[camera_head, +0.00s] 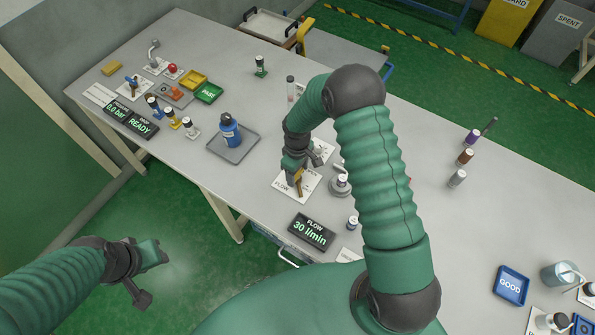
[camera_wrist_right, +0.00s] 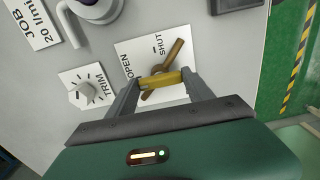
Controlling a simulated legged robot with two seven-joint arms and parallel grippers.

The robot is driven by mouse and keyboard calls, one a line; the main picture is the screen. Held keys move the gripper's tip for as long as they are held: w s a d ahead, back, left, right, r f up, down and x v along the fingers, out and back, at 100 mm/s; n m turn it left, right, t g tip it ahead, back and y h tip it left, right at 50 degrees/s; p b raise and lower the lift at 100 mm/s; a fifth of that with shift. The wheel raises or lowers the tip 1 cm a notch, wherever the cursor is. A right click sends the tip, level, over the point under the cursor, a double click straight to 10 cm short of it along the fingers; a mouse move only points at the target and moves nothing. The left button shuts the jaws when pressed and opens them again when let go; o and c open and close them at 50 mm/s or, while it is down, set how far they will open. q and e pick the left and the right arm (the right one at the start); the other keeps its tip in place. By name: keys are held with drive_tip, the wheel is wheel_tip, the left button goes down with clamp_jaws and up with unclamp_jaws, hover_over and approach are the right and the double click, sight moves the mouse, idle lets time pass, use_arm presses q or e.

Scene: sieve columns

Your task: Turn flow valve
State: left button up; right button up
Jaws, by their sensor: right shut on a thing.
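The flow valve has a brown-and-yellow lever (camera_wrist_right: 176,50) on a white plate (camera_wrist_right: 128,47) marked OPEN and SHUT. My right gripper (camera_wrist_right: 163,82) is shut on this lever, one finger on each side. In the head view my right gripper (camera_head: 293,171) is over the valve's plate (camera_head: 281,184), partly hiding the lever. The flow display (camera_head: 310,231) in front reads 30 l/min. A job card (camera_wrist_right: 38,25) reads 20 l/min.
A trim knob (camera_wrist_right: 85,93) is beside the valve, and a round grey fixture (camera_head: 340,187) stands to its right. A blue bottle (camera_head: 228,130) stands on a tray (camera_head: 247,147) to the left.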

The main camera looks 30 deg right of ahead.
drive_tip(key=shift+w+r, duration=0.15)
drive_tip(key=shift+w, duration=0.15)
drive_tip(key=o, duration=1.4)
drive_tip(key=shift+c, duration=0.2)
drive_tip(key=shift+s, duration=0.1)
wheel_tip(320, 180, up, 16)
drive_tip(key=b, duration=0.1)
drive_tip(key=shift+r, duration=0.25)
